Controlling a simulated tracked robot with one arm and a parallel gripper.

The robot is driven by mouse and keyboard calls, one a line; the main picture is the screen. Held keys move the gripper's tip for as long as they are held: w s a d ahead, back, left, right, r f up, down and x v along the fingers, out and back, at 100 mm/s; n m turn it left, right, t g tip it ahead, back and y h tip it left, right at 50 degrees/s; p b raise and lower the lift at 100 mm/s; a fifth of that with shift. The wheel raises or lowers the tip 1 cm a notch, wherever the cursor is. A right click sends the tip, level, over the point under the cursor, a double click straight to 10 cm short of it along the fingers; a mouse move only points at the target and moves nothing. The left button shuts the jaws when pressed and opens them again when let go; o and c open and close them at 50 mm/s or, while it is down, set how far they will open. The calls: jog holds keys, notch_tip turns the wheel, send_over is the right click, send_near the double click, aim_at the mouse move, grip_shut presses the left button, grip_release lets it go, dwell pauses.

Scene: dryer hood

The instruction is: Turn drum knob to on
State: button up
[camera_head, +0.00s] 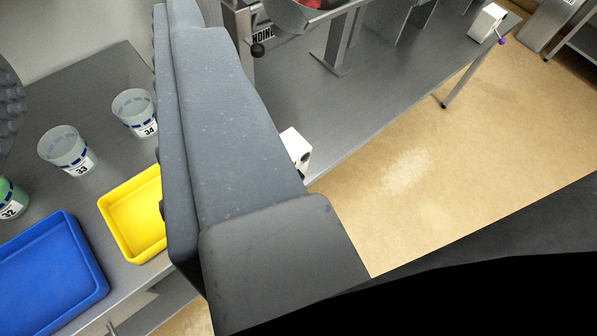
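My gripper (88,62) fills much of the view. One large grey finger stands in the middle, with a ribbed edge on its left side, and a dark bumpy pad shows at the left edge. The two are apart, and nothing is held between them. A white box (294,146) with a dark part sits at the bench's front edge, partly hidden behind the grey finger. Another white box (487,22) with a small purple knob (502,41) is farther off at upper right. I cannot tell which control is the drum knob. My gripper seems to touch neither box.
A black ball knob (257,50) is near a metal frame at the top. A yellow tray (133,228), a blue tray (45,275) and labelled cups (66,150) stand on the left bench. A metal bowl (310,14) is at the top. Tan floor (440,150) is open at right.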

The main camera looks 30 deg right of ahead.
jog(key=shift+o, duration=2)
jog(key=shift+w+d, duration=0.15)
jog(key=w+d+f+n+h+b, duration=0.2)
jog(key=w+d+f+n+h, duration=0.2)
jog(key=w+d+f, duration=1.4)
jog(key=w+d+f+n+y, duration=0.1)
jog(key=d+f+n, duration=0.25)
jog(key=f, duration=0.65)
jog(key=w+d+f+n+y, duration=0.1)
jog(key=d+f+n, duration=0.1)
jog(key=d+f, duration=0.5)
jog(key=s+a+f+n+t+y+b, duration=0.15)
jog(key=s+f+y, duration=0.35)
jog(key=f, duration=0.8)
jog(key=s+a+f+n+y+b, duration=0.1)
jog(key=s+a+f+n+y, duration=0.15)
jog(key=s+f, duration=0.75)
jog(key=f+b+x, duration=0.2)
jog(key=f+x, duration=0.1)
jog(key=x, duration=1.4)
jog(key=shift+w+y+b, duration=0.3)
jog(key=shift+y+b, duration=0.05)
jog(key=shift+b, duration=0.05)
